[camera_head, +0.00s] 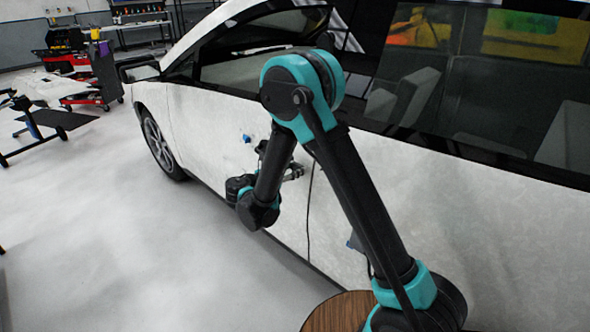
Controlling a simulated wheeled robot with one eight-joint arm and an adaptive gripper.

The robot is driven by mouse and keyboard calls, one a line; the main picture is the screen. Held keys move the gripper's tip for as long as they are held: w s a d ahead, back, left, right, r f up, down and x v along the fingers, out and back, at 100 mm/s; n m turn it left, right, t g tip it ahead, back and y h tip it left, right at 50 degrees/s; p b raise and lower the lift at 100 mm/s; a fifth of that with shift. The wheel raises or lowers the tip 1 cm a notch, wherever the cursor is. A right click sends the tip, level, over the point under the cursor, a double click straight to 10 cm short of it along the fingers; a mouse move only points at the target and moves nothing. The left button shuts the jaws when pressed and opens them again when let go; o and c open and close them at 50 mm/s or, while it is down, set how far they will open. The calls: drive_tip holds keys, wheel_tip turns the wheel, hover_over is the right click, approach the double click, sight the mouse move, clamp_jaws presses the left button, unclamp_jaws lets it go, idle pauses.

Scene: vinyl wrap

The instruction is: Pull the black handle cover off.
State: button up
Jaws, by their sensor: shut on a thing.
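The white car (400,180) stands along the right side, its flank facing me. My gripper (290,172) is at the car's front door, just left of the dark vertical door seam. It is shut on a small dark part at the door, which I take to be the black handle cover. My forearm and the gripper's own body hide most of this part, so its outline and how far it sits from the door cannot be told. A small blue piece (246,138) sits on the door to the left of the gripper.
A side mirror (139,71) juts from the car at upper left. A red and black tool cart (85,68) and a stand with a white sheet (45,90) are at far left. The pale floor (120,250) left of the car is clear.

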drive_tip(key=v, duration=0.7)
idle(1.1)
idle(0.8)
